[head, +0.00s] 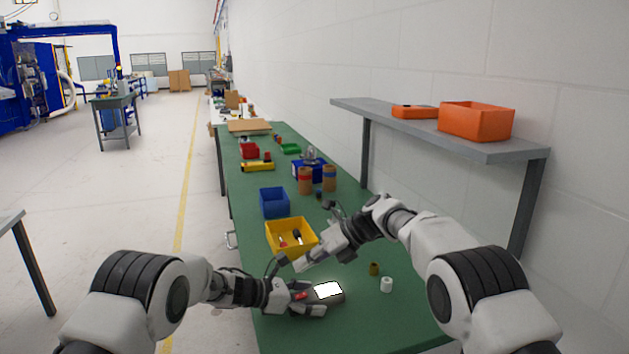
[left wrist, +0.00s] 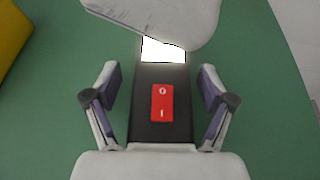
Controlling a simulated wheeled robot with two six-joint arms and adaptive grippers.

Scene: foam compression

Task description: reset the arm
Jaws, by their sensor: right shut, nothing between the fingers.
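My left gripper (head: 316,302) is low over the green table at a dark device (head: 338,297) with a bright white screen (head: 327,290). In the left wrist view the device (left wrist: 145,128) carries a red rocker switch (left wrist: 162,103) marked 0 and I. The left gripper's fingers (left wrist: 160,100) are spread either side of the device, with a visible gap on each side. My right gripper (head: 305,262) is shut and empty, in front of the yellow bin in the head view. A pale grey part, seemingly of my right gripper, covers the device's far end in the left wrist view.
The yellow bin (head: 281,243) holds small items. A white cylinder (head: 386,285) and a brownish one (head: 374,268) stand right of the device. Beyond are a blue bin (head: 273,207) and two brown cylinders. A shelf (head: 480,147) with orange bins overhangs the right side.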

